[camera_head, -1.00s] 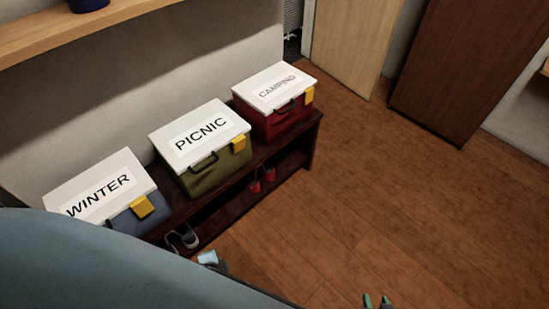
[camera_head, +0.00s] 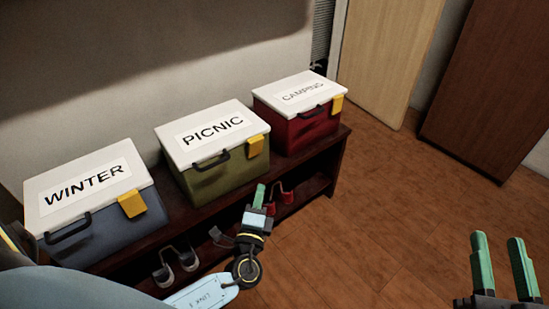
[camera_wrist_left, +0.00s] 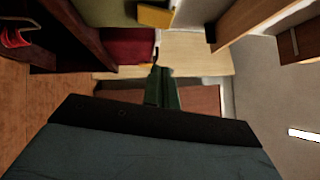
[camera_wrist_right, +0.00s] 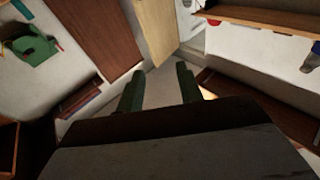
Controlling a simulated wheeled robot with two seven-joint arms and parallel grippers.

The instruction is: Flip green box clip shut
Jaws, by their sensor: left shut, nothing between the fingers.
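The green box (camera_head: 215,178) labelled PICNIC has a white lid and a black handle. It stands in the middle of a dark bench, between two other boxes. Its yellow clip (camera_head: 254,146) is at the right end of its front and looks raised, slightly out from the wall; I cannot tell its exact angle. My left gripper (camera_head: 259,196), with green fingers, is shut and empty, below and in front of the clip and apart from it. In the left wrist view a yellow clip (camera_wrist_left: 155,15) shows at the top. My right gripper (camera_head: 502,262) is open and empty at the lower right.
A blue box (camera_head: 110,225) labelled WINTER stands left and a red box (camera_head: 297,130) labelled CAMPING right, each with a yellow clip. Shoes (camera_head: 180,262) lie on the shelf below the bench (camera_head: 325,157). The wooden floor at right is clear.

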